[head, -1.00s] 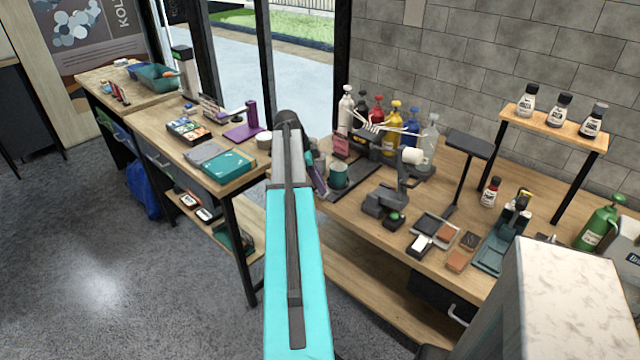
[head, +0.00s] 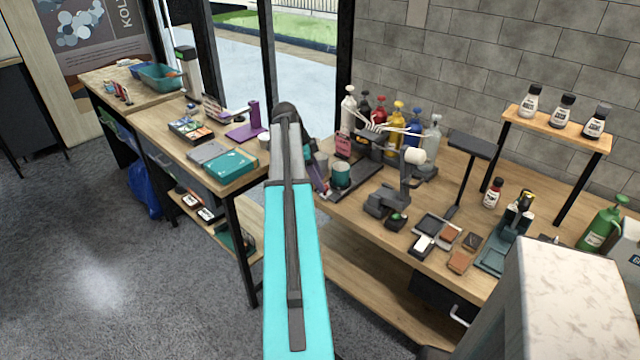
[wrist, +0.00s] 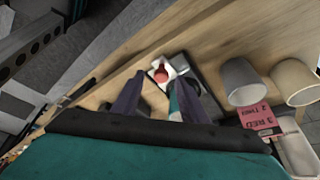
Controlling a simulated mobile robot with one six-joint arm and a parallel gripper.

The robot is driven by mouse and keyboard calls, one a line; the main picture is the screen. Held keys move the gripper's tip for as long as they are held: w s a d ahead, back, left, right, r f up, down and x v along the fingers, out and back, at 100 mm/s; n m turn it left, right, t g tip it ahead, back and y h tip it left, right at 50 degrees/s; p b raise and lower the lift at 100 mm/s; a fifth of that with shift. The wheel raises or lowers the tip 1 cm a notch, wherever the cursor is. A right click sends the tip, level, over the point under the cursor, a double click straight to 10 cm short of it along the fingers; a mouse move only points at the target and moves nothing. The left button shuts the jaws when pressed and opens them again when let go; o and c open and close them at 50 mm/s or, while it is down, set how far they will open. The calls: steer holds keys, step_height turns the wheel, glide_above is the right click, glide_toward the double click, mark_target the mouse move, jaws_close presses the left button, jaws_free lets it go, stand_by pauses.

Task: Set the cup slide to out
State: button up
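In the head view a dark flat tray (head: 358,184) lies at the left end of the bench with a teal cup (head: 341,175) standing on it. A grey cup (head: 321,160) is beside it. I cannot tell for sure which part is the cup slide. In the wrist view a pale block with a red round piece (wrist: 160,72) sits on a dark plate (wrist: 208,100) beyond my fingertips. My gripper (wrist: 158,82) has its two fingers apart with nothing visible held. In the head view my arm largely hides it. Contact with the plate cannot be told.
Two pale cups (wrist: 240,82) and a pink card (wrist: 256,117) stand to the right in the wrist view. In the head view several coloured bottles (head: 398,115) and a pronged rack (head: 375,127) stand behind the tray. A dark stand (head: 470,146) rises farther right.

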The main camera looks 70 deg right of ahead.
steer(key=b+v, duration=0.2)
steer(key=v, duration=0.9)
steer(key=shift+r, duration=0.2)
steer(key=shift+w, duration=0.25)
